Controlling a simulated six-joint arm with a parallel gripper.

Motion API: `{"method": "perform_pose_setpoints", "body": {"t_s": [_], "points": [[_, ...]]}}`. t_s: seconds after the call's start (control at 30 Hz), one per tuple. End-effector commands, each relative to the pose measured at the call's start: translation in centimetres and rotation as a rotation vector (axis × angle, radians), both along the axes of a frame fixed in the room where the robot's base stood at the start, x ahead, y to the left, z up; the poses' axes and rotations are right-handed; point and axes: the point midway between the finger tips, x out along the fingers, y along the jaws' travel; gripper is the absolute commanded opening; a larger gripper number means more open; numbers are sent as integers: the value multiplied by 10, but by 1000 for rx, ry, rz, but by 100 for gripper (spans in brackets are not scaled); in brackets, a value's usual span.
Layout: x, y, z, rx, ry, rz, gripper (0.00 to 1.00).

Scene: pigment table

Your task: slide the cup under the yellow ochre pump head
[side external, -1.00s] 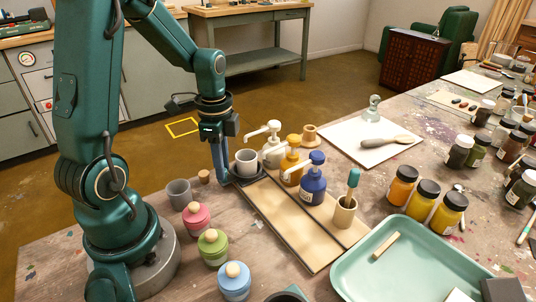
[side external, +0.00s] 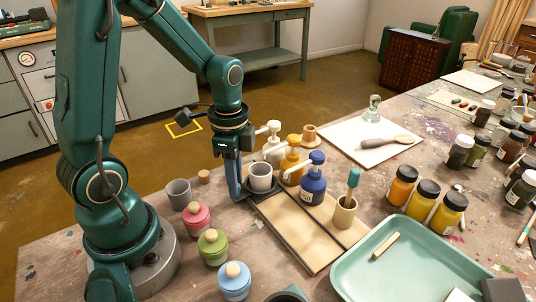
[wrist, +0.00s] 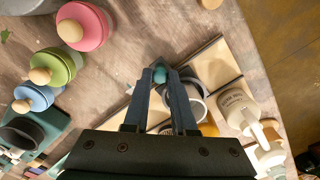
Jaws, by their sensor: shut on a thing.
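My gripper (side external: 240,195) is low at the cup's left. The cup (wrist: 192,106) is partly hidden by a finger there.
The white pump (side external: 271,151) is behind the cup and the blue pump (side external: 313,188) is right of the ochre one. A wooden pot (side external: 344,215) with a brush stands by the board's right edge. The board (side external: 295,232) is clear in front. Lidded jars (side external: 196,217) stand at left.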

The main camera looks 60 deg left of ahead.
Motion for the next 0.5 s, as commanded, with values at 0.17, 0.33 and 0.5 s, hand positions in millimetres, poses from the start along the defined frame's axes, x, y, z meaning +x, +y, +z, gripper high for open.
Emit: {"method": "perform_pose_setpoints", "body": {"t_s": [0.17, 0.33, 0.5], "points": [[1, -12, 1, 1, -5, 1, 0], [1, -13, 1, 1, -5, 3, 0], [1, -13, 1, 1, -5, 3, 40]]}}
